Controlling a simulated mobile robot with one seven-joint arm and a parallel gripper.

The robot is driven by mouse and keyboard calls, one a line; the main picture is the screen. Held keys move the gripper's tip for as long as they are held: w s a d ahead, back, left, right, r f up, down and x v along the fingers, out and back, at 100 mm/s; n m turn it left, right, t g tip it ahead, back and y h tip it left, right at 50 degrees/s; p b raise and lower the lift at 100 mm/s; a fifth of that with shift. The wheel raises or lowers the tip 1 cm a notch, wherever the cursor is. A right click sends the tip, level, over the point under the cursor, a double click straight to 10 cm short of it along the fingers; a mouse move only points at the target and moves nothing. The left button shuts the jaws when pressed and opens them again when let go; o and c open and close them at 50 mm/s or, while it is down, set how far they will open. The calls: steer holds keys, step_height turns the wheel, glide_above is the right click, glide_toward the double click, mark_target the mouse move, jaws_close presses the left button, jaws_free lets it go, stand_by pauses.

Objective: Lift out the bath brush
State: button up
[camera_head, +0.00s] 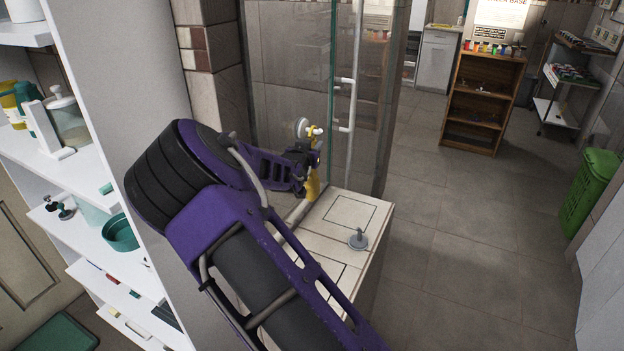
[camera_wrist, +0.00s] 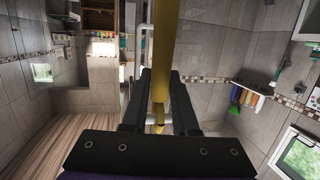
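The yellow bath brush (camera_head: 313,182) shows in the head view beside the glass shower panel, above the far end of a pale tiled ledge. Its upper part is by my gripper and its lower end is partly behind the gripper and ledge. In the wrist view its yellow shaft (camera_wrist: 166,45) runs from the top edge down between the fingers. My gripper (camera_head: 303,160) is at the brush. In the wrist view the fingers (camera_wrist: 162,75) lie close on both sides of the shaft and look shut on it. I cannot tell what the lower end rests in.
The pale ledge (camera_head: 375,212) bears a small grey stopper-like thing (camera_head: 358,239). The glass panel (camera_head: 345,60) with a white handle stands close behind my gripper. White shelves (camera_head: 90,170) stand at the left. The tiled floor at right is clear up to a wooden shelf (camera_head: 482,105) and green bin (camera_head: 588,190).

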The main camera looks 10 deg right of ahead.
jaws_close()
steer(key=shift+r, duration=0.1)
stand_by(1.2)
steer(key=shift+d+r, duration=0.1)
steer(key=shift+r, duration=0.2)
steer(key=s+d+b, duration=0.1)
steer(key=s+d, duration=0.9)
steer(key=d, duration=0.4)
steer(key=shift+s+d+b, duration=0.2)
steer(key=shift+s+b, duration=0.15)
steer(key=shift+b, duration=0.05)
